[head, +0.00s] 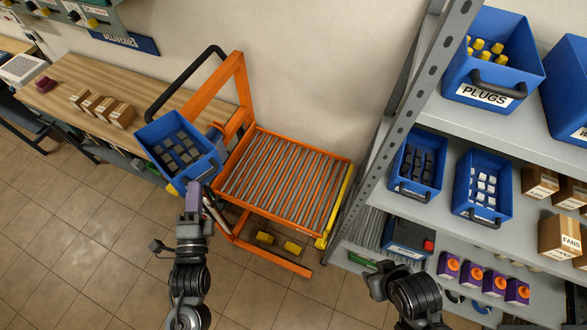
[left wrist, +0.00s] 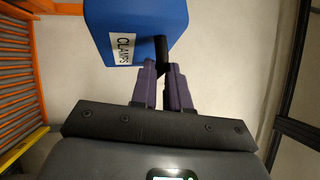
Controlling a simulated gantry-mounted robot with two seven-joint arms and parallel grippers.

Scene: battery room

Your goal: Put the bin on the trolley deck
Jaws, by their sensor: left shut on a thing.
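The blue bin (head: 158,134) holds several grey blocks and is to the left of the trolley deck in the head view. My left gripper (head: 194,188) is shut on its dark handle. In the left wrist view the bin (left wrist: 100,22) carries a CLAMPS label, and the fingers (left wrist: 160,82) meet on the black handle. The trolley (head: 240,85) is orange with a deck (head: 285,185) of grey rollers. The deck is empty. Of my right arm, only dark links show at the lower right; its jaws do not show.
A grey shelf rack (head: 490,135) stands right of the trolley with blue bins, including a PLUGS bin (head: 505,50), and cardboard boxes. A wooden bench (head: 130,90) with small boxes is behind at left. A yellow bar (head: 338,210) edges the deck's right side.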

